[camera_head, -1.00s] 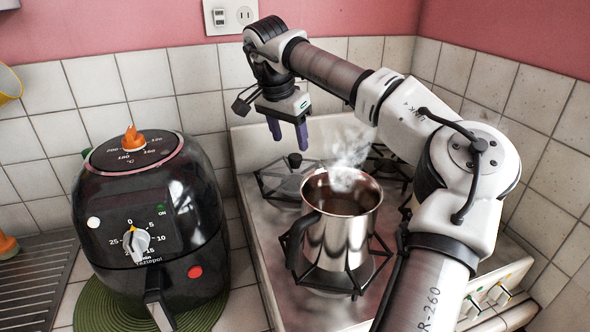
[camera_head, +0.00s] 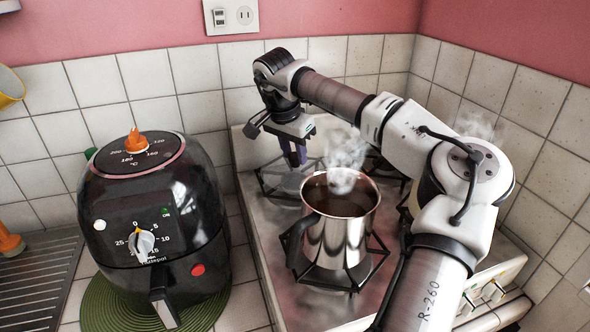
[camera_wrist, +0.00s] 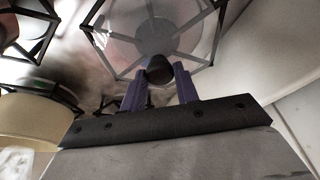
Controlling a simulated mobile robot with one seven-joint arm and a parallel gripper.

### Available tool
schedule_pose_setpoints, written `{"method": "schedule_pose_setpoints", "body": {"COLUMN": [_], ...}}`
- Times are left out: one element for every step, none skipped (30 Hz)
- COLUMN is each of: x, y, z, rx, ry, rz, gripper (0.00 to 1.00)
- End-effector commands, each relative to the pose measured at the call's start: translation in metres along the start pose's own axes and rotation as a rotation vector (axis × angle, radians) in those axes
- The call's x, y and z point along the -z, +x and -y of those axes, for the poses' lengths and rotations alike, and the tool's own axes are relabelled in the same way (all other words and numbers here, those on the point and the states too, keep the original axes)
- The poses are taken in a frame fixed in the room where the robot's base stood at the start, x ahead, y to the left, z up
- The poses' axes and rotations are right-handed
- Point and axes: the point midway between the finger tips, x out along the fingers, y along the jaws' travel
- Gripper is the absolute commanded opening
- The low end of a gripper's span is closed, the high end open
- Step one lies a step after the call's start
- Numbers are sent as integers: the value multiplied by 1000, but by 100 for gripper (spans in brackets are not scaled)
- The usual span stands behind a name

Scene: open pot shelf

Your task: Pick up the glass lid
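The glass lid (camera_head: 285,183) lies on the back left burner grate of the stove, behind the steaming pot. In the wrist view the lid (camera_wrist: 157,33) is a clear disc with a dark knob (camera_wrist: 159,70). My gripper (camera_head: 295,158) points down over the lid, with its purple fingers at knob height. In the wrist view the fingers (camera_wrist: 161,80) stand apart, one on each side of the knob. The gripper looks open, and I cannot tell whether a finger touches the knob. In the head view the fingers hide the knob.
A steel pot (camera_head: 340,228) with dark liquid steams on the front left burner, close to my gripper. A black air fryer (camera_head: 150,215) stands left of the stove (camera_head: 262,240) on a green mat (camera_head: 97,305). Tiled walls close off the back and right.

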Motion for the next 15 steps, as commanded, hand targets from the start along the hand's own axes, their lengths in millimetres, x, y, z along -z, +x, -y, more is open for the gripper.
{"method": "schedule_pose_setpoints", "body": {"x": [0, 0, 0, 0, 0, 0, 0, 0, 0, 0, 0, 0, 0, 0, 1], "y": [0, 0, 0, 0, 0, 0, 0, -1, -1, -1, -1, -1, -1, -1, -2], "z": [0, 0, 0, 0, 0, 0, 0, 0, 0, 0, 0, 0, 0, 0, 0], "rx": [0, 0, 0, 0, 0, 0, 0, 0, 0, 0, 0, 0, 0, 0, 1], "ry": [0, 0, 0, 0, 0, 0, 0, 0, 0, 0, 0, 0, 0, 0, 1], "rz": [0, 0, 0, 0, 0, 0, 0, -1, -1, -1, -1, -1, -1, -1, -1], "gripper": [14, 10, 5, 1, 0, 0, 0, 0, 0, 0, 0, 0, 0, 0, 0]}}
